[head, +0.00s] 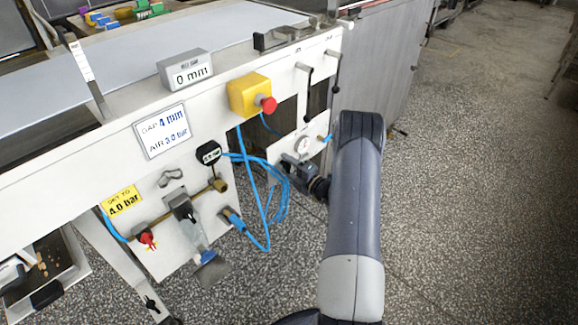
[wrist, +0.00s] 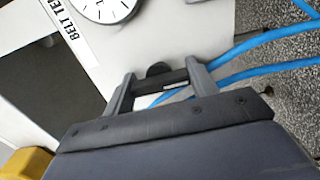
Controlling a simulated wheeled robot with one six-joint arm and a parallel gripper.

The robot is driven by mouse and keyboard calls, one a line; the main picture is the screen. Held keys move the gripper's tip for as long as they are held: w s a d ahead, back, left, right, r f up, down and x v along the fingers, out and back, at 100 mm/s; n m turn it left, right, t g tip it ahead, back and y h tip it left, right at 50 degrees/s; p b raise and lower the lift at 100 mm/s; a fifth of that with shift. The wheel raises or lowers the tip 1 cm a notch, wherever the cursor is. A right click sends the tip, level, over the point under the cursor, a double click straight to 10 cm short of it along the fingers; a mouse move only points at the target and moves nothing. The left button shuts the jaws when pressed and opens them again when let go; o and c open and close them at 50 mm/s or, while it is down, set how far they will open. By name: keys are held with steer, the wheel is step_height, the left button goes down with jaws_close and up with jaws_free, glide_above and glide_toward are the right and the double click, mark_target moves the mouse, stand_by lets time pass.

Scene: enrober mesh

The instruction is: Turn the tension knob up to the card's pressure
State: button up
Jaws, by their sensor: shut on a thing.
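My gripper (head: 288,163) is at the small white panel below a round dial gauge (head: 302,146). In the wrist view the fingers (wrist: 162,84) are shut on a dark knob (wrist: 158,70), one finger on each side. The gauge (wrist: 105,4) shows partly at the top of that view, beside a label (wrist: 68,20) that begins "BELT TE"; its needle is too unclear to read. A white card (head: 164,131) reads "GAP 4 mm" and "AIR 3.0 bar". A yellow card (head: 122,201) reads "SET TO 4.0 bar".
Blue hoses (head: 264,205) hang left of my gripper. A yellow box with a red button (head: 250,95) is above. A grey display (head: 186,70) reads "0 mm". A black round readout (head: 209,153) and a red valve (head: 147,239) are left. Speckled floor (head: 480,170) is clear at right.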

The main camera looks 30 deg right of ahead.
steer(key=shift+f, duration=0.1)
stand_by(0.3)
steer(key=o, duration=1)
steer(key=p+v, duration=0.1)
steer(key=v, duration=0.9)
steer(key=shift+s+d, duration=0.1)
steer(key=shift+s, duration=0.3)
steer(key=b+x, duration=0.1)
steer(key=x, duration=1)
